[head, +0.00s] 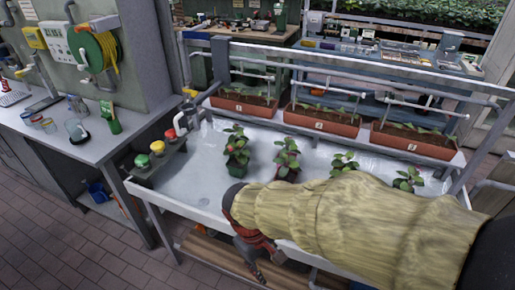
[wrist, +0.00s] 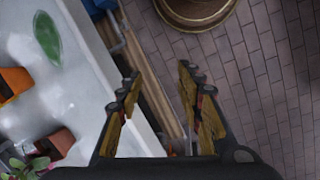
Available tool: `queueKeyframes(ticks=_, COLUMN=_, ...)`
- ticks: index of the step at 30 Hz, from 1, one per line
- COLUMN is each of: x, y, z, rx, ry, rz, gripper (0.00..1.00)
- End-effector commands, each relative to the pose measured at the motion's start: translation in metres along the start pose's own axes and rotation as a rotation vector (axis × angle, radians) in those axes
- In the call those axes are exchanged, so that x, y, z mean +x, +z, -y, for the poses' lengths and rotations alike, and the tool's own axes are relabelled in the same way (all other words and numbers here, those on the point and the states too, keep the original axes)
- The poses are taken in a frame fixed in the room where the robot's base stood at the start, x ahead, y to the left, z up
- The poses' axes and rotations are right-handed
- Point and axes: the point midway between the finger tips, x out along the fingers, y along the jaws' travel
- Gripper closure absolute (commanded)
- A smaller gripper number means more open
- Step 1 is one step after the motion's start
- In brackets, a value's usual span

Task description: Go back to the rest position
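My gripper (head: 258,258) hangs at the front edge of a white tray table (head: 190,190) in the head view, below the end of my sleeved arm. In the wrist view my gripper (wrist: 160,100) has its two fingers spread apart with nothing between them. They point down past the table edge toward the brick floor. Several small potted plants (head: 236,150) stand on the tray table, and my arm partly hides some of them. A green leaf shape (wrist: 47,38) lies flat on the white surface in the wrist view.
Red, yellow and green knobs (head: 157,147) sit at the tray's left end. Terracotta planters (head: 320,118) line a shelf behind. A grey counter (head: 75,140) with cups stands at left. Brick floor (head: 90,255) is open at front left. A round brown object (wrist: 196,10) stands on the floor.

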Motion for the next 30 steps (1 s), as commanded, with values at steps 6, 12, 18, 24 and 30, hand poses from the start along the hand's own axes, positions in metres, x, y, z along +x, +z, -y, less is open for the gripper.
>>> queueKeyframes(ticks=6, x=-0.041, y=0.048, z=-0.026, rx=0.278, ry=-0.077, rz=-0.163, gripper=0.63)
queueKeyframes(ticks=12, x=-0.072, y=0.092, z=-0.047, rx=0.472, ry=-0.104, rz=-0.308, gripper=0.63)
queueKeyframes(ticks=18, x=-0.103, y=0.137, z=-0.074, rx=0.638, ry=-0.058, rz=-0.454, gripper=0.63)
queueKeyframes(ticks=24, x=-0.131, y=0.166, z=-0.099, rx=0.759, ry=0.004, rz=-0.553, gripper=0.63)
queueKeyframes(ticks=30, x=-0.130, y=0.172, z=-0.106, rx=0.793, ry=0.012, rz=-0.551, gripper=0.63)
